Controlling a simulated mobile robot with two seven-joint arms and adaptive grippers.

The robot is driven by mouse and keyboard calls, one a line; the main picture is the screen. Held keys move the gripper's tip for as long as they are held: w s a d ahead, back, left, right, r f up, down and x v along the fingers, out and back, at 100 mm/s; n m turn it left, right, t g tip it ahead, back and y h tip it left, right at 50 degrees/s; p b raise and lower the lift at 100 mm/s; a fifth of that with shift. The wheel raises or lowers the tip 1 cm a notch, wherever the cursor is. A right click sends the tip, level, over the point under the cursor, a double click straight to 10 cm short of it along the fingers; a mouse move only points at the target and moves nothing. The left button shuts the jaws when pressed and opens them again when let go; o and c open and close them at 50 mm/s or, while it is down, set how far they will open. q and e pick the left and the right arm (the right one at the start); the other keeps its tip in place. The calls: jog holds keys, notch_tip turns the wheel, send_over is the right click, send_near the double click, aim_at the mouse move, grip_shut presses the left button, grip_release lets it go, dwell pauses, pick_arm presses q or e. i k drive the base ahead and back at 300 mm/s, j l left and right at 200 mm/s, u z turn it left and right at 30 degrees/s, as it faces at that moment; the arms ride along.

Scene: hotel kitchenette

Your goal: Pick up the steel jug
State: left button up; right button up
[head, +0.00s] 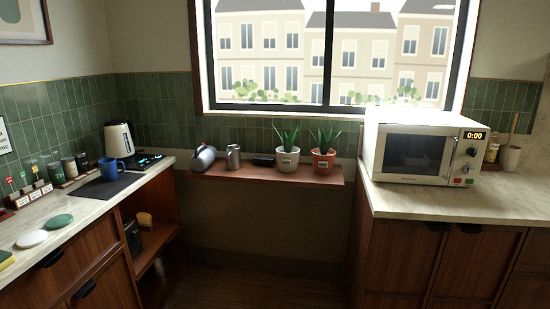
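Two metal vessels stand at the left end of the wooden shelf (265,175) under the window. One is a rounded grey metal vessel (203,158) that looks tilted, with a dark handle on its left. Beside it on the right is a smaller upright steel vessel (233,158). I cannot tell for sure which of the two is the steel jug. Neither of my grippers is in the head view.
A dark box (263,160) and two potted plants in a white pot (288,161) and a red pot (323,161) share the shelf. The left counter holds a white kettle (119,139) and blue mug (111,169). A microwave (420,150) stands right. The floor between counters is clear.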

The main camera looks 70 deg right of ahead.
aim_at(234, 160)
jog(key=z, duration=1.8)
